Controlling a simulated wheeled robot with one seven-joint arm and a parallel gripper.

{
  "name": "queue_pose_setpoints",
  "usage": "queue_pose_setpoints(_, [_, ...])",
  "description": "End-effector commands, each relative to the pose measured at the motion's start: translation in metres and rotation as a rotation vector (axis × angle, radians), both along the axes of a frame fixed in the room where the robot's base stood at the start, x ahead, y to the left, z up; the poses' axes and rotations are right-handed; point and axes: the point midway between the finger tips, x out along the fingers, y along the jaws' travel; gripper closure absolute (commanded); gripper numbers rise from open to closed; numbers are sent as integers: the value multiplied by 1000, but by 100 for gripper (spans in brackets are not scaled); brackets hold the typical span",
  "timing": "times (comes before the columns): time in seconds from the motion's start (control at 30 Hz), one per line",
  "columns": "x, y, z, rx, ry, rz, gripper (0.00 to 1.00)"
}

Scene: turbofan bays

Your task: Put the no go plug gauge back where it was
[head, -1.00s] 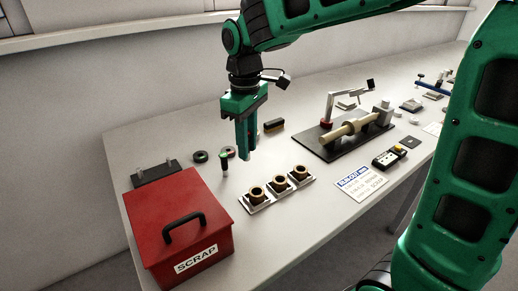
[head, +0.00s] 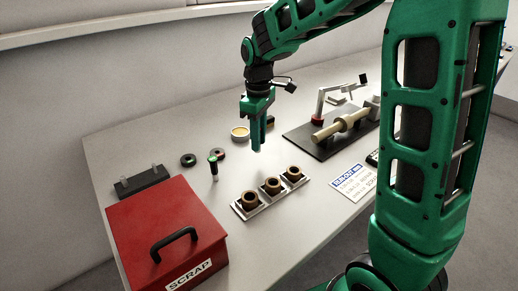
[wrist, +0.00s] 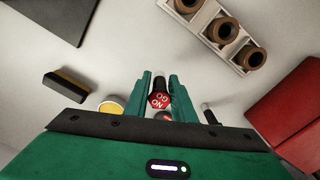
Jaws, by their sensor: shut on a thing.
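The no go plug gauge (wrist: 160,100) shows in the wrist view as a red cap lettered NO GO, held between my fingers. My gripper (head: 257,148) is shut on it, above the bench behind the bushing tray; the head view does not clearly show the gauge. A green-topped plug gauge (head: 213,168) stands upright on the bench, left of my gripper; its dark shape is at the right in the wrist view (wrist: 209,115). A dark block with two pegs (head: 142,181) sits behind the scrap box.
A red scrap box (head: 165,235) stands front left. A tray (head: 250,212) holds three bushings. A shaft fixture (head: 325,148) stands right.

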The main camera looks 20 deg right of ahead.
Motion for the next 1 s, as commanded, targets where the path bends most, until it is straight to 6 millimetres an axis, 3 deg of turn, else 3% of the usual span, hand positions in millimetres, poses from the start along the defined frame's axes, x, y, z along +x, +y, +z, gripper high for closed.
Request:
queue_pose_setpoints(0.17, [3,-5,-6,1,-1,0,100])
queue_pose_setpoints(0.47, [3,-4,-42,0,1,0,100])
queue_pose_setpoints(0.8, [3,-4,-45,1,-1,0,100])
queue_pose_setpoints(0.83, [3,-4,-45,1,-1,0,75])
queue_pose_setpoints(0.9, [3,-4,-45,0,-1,0,59])
queue_pose_setpoints(1.0, [3,-4,-45,1,-1,0,59])
